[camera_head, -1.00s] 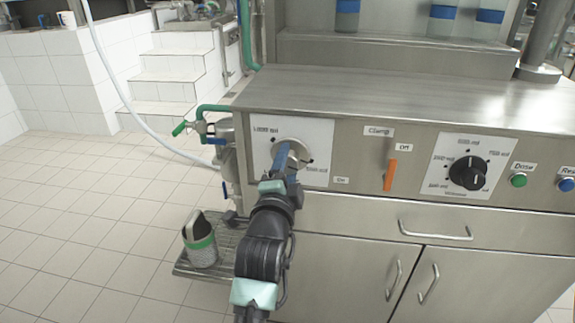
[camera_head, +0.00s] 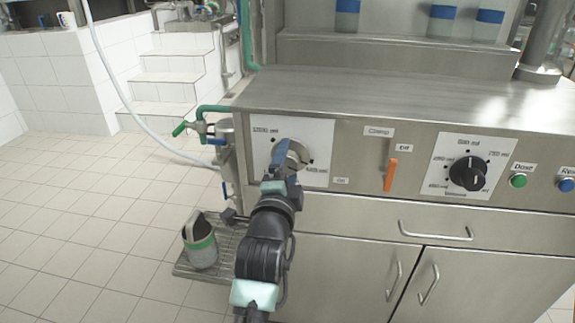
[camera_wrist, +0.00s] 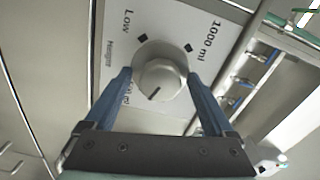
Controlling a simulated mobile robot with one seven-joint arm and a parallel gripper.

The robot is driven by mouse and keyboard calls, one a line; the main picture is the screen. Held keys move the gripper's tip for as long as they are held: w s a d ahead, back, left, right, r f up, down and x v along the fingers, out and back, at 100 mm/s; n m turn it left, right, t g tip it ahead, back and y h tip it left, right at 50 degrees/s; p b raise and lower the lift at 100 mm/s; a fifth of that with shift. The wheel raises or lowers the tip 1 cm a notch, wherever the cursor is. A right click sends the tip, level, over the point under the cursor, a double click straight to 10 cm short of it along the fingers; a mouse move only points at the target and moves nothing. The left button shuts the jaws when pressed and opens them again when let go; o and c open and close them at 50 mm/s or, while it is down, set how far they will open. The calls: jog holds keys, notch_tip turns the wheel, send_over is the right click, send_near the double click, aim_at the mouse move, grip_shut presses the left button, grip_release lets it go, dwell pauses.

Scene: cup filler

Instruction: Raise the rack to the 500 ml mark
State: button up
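A round metal knob (camera_wrist: 162,78) sits on a white plate (camera_wrist: 115,45) marked "Low" and "1000 ml". A third label by the left finger is partly hidden. The knob's dark line points down and left in the wrist view. My gripper (camera_wrist: 159,76) is open, one blue finger on either side of the knob; I cannot tell if either touches it. In the head view my gripper (camera_head: 281,157) reaches the left control panel and covers part of the knob (camera_head: 298,154). A low grated rack (camera_head: 222,262) at the machine's left side bears a metal cup with a green band (camera_head: 200,241).
Right of the knob are an orange clamp lever (camera_head: 391,175), a black dose dial (camera_head: 468,174) and green (camera_head: 519,181) and blue (camera_head: 565,185) buttons. A green-handled tap (camera_head: 187,129) is at the left. The tiled floor is clear at left.

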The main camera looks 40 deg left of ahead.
jog(key=p+v, duration=0.1)
jog(key=v, duration=1.2)
jog(key=shift+p, duration=0.35)
